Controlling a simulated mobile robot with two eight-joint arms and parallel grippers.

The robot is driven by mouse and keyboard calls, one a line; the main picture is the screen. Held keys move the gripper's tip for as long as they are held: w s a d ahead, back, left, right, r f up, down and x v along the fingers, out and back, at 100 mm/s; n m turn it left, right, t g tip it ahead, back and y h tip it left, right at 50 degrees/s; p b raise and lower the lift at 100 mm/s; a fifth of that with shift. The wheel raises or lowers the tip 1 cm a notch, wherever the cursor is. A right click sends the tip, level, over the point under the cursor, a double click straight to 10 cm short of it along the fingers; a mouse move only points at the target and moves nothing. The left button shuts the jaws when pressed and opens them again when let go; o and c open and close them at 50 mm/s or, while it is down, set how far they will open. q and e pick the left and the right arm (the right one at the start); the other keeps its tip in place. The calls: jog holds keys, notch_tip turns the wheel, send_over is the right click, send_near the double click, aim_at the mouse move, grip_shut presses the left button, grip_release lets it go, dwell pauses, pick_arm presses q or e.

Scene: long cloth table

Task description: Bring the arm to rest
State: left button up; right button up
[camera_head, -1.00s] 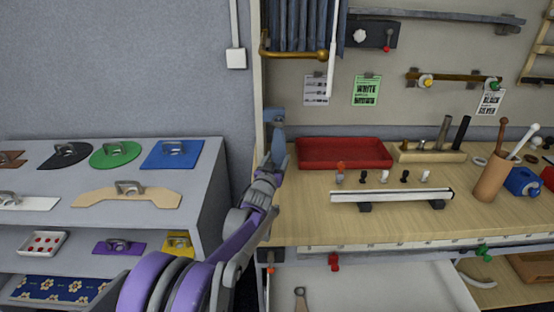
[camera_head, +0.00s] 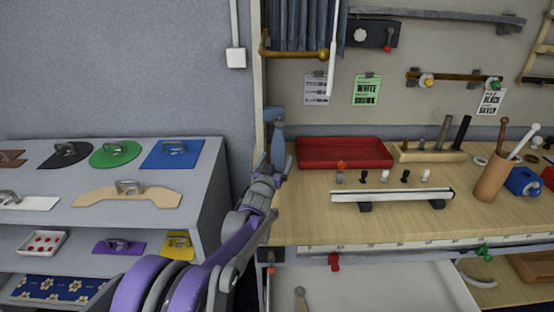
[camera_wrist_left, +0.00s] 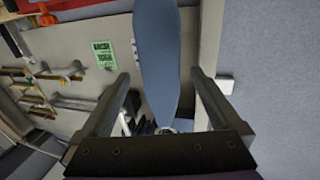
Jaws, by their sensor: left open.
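My left gripper (camera_head: 277,163) is at the left end of the wooden workbench (camera_head: 310,215), with its fingers pointing up and away. In the left wrist view its two fingers (camera_wrist_left: 158,76) are spread apart, with nothing clamped between them. A blue-grey paddle-shaped thing (camera_wrist_left: 157,45) shows between the fingers, apart from both. It also shows in the head view (camera_head: 277,134), upright just beyond the fingertips. Its exact distance from the fingers cannot be told. My right gripper is in neither view.
A grey shelf (camera_head: 60,225) with handled plates stands to the left, close to my arm. On the bench are a red tray (camera_head: 343,152), a white-topped rail (camera_head: 392,196) and a brown cup (camera_head: 490,180). An open drawer (camera_head: 380,290) juts out below.

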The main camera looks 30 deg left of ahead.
pick_arm(q)
jog(key=s+d+f+m+g+h+p, duration=0.1)
jog(key=s+d+f+g+p, duration=0.1)
jog(key=s+d, duration=0.5)
jog(key=s+d+f+m+g+h+p, duration=0.1)
jog(key=s+d+f+g, duration=0.3)
jog(key=s, duration=1.5)
jog(key=s+d+f+m+g+h+p, duration=0.1)
jog(key=s+d+g, duration=0.5)
jog(key=s+d, duration=0.6)
notch_tip(320, 180, down, 3)
jog(key=shift+s+r+h+p, duration=0.1)
jog(key=shift+s+h+p, duration=0.8)
jog(key=shift+s+h, duration=0.15)
